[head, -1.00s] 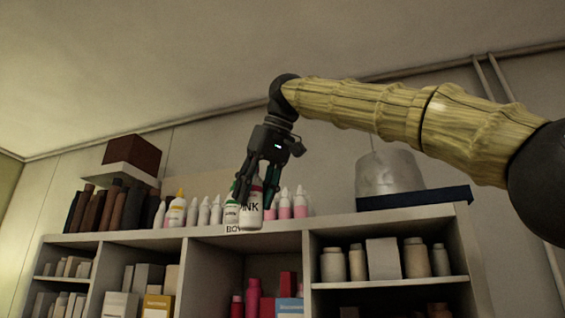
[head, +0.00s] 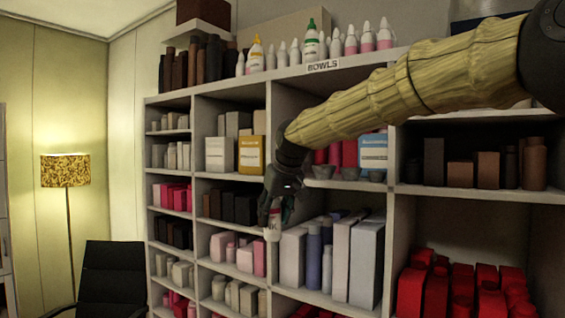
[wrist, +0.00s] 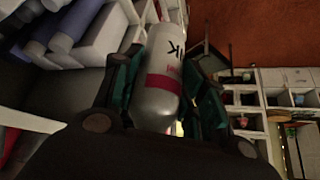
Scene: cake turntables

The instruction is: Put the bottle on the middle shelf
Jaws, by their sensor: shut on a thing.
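The bottle (head: 272,230) is white with dark lettering and a red band. It also shows large in the wrist view (wrist: 157,100), between two teal finger pads. My gripper (head: 273,211) is shut on it and points downward. In the head view the bottle hangs in front of the shelf unit (head: 391,220), by the upright between two columns at mid-height. I cannot tell how far it is from the shelf edge. The gripper hides part of the bottle.
Tall grey and bluish boxes and bottles (head: 292,258) fill the compartment right of the bottle. Pink items (head: 246,258) stand to the left. Several squeeze bottles (head: 312,42) line the unit's top. A black chair (head: 112,275) and a lamp (head: 66,170) stand at the left.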

